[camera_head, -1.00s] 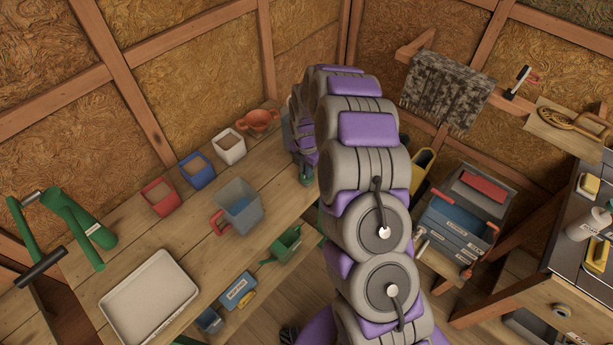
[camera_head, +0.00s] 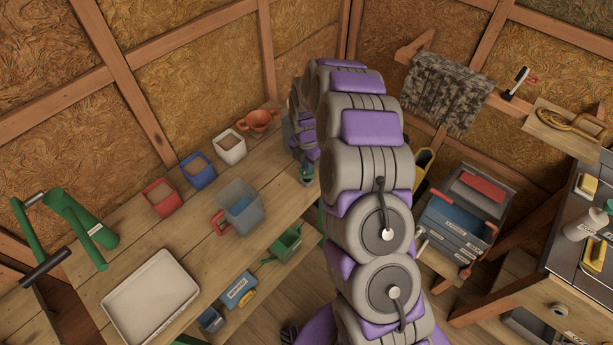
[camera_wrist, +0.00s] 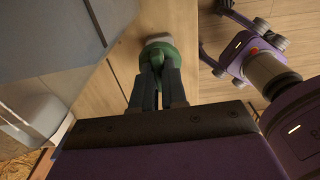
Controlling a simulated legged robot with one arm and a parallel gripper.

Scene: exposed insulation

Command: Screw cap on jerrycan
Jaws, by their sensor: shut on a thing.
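My gripper (camera_wrist: 158,85) points down over the wooden bench and is shut on a round green cap (camera_wrist: 160,48). In the head view the cap (camera_head: 307,172) shows at the end of my arm, close to the bench top. A grey-blue body (camera_wrist: 45,35), probably the jerrycan, fills the upper left of the wrist view beside the gripper.
The workbench (camera_head: 185,240) holds a grey-blue jug (camera_head: 240,207), red (camera_head: 161,198), blue (camera_head: 198,171) and white (camera_head: 230,148) pots, an orange pot (camera_head: 258,121) and a white tray (camera_head: 150,295).

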